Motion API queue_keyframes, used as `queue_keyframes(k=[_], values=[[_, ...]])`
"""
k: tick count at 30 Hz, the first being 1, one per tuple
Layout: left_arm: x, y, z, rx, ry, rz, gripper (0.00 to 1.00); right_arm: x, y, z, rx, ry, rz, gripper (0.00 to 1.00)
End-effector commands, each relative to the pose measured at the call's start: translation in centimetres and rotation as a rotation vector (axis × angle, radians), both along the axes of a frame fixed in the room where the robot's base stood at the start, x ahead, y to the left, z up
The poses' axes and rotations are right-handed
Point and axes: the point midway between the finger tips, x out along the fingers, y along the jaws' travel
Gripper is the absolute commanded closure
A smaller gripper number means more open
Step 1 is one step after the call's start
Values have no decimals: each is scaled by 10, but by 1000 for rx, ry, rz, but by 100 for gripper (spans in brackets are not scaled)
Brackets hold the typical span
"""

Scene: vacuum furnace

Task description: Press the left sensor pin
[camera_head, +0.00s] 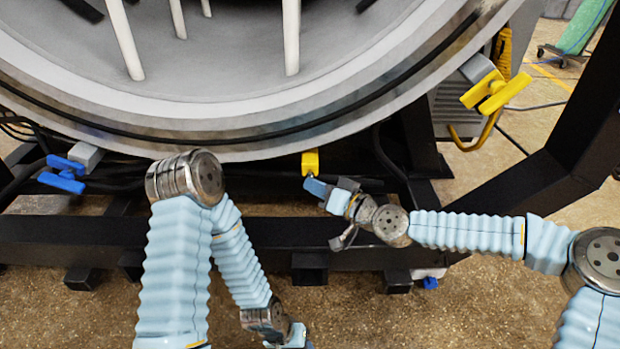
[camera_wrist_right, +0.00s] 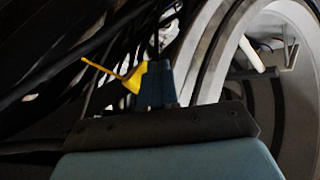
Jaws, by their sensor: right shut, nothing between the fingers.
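A small yellow part (camera_head: 310,162) hangs under the front rim of the round furnace opening; I take it for the sensor pin, but cannot tell whether it is the left one. In the right wrist view a yellow piece with a thin rod (camera_wrist_right: 131,77) pointing up-left shows beside the fingers. My right gripper (camera_head: 315,187) is shut and empty, its tip just below the yellow part. Its fingers also show in the right wrist view (camera_wrist_right: 158,84), right beside the yellow piece; whether they touch is unclear.
The grey furnace rim (camera_head: 215,146) curves above both arms. A blue handle (camera_head: 62,175) is at the left, and a yellow handle (camera_head: 495,92) at the right. A black frame beam (camera_head: 60,238) runs below. Open speckled floor (camera_head: 470,310) lies in front.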

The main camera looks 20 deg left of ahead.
Motion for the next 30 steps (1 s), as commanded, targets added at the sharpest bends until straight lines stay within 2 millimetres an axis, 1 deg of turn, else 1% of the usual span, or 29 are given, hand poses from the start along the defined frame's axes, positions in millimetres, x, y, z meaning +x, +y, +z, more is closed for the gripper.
queue_keyframes(k=[10,24,30], values=[[0,0,-1,0,0,0,57,-5,0,-1,-1,0,5,100],[0,0,-7,0,0,0,57,-54,-14,-1,-3,0,6,100],[0,0,-8,0,0,0,57,-61,-16,-1,-2,1,5,100]])
